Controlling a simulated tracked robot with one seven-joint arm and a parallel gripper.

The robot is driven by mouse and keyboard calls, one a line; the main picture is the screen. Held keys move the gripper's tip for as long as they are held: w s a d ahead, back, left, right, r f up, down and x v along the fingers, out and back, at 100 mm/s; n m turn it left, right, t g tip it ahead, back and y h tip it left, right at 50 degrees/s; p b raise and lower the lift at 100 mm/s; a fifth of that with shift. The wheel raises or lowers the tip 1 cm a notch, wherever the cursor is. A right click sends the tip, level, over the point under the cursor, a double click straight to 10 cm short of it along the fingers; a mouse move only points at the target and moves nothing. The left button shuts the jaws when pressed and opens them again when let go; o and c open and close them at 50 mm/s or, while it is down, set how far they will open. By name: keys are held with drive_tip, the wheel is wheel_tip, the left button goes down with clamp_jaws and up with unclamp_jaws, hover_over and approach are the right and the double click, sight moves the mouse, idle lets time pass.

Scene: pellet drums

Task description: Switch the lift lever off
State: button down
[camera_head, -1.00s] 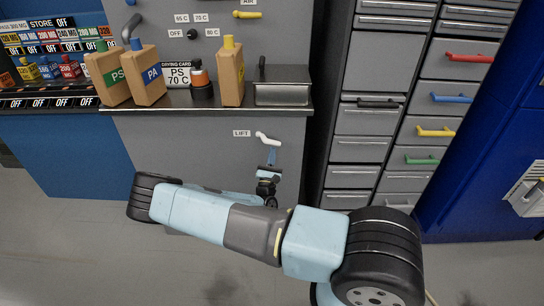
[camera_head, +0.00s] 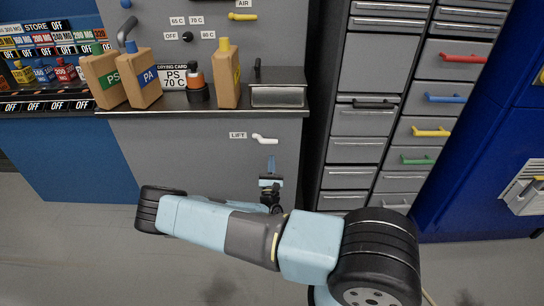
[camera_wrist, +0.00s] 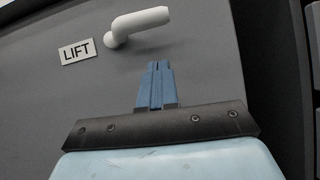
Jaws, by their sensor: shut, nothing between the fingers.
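The lift lever (camera_head: 265,139) is a small white handle on the grey cabinet front, just right of the LIFT label (camera_head: 238,135). In the wrist view the lever (camera_wrist: 138,24) reaches right from its pivot and tilts slightly up, with the label (camera_wrist: 77,52) on its left. My gripper (camera_head: 271,160) is below the lever in the head view, its blue fingers pointing up. In the wrist view the shut, empty fingers (camera_wrist: 157,70) are below the lever's right end, with a visible gap between them.
Above the lever is a worktop (camera_head: 205,107) holding bottles and a metal box (camera_head: 278,95). A drawer cabinet with coloured handles (camera_head: 431,132) stands to the right. The cabinet front around the lever is clear.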

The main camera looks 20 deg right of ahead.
drive_tip(key=v, duration=1)
drive_tip(key=s+d+r+m+g+h, duration=0.2)
drive_tip(key=s+d+r+m+g, duration=0.1)
drive_tip(key=r+m+g, duration=0.6)
drive_tip(key=s+d+r+m+g+h, duration=0.2)
drive_tip(key=s+r+m+g, duration=0.1)
drive_tip(key=r+m+g, duration=0.55)
drive_tip(key=s+d+r+m+g+h, duration=0.3)
drive_tip(key=r+m+g, duration=0.5)
drive_tip(key=m+g, duration=0.15)
drive_tip(key=s+a+r+m+t+y, duration=0.2)
drive_tip(key=s+r+t+y, duration=0.2)
drive_tip(key=r, duration=0.9)
drive_tip(key=s+a+r+m+t+y, duration=0.2)
drive_tip(key=s+r+t+y, duration=0.3)
drive_tip(key=s+r+y, duration=0.5)
drive_tip(key=shift+s+a+r+m+y, duration=0.35)
drive_tip(key=shift+s+r, duration=1.45)
drive_tip(key=shift+s, duration=1)
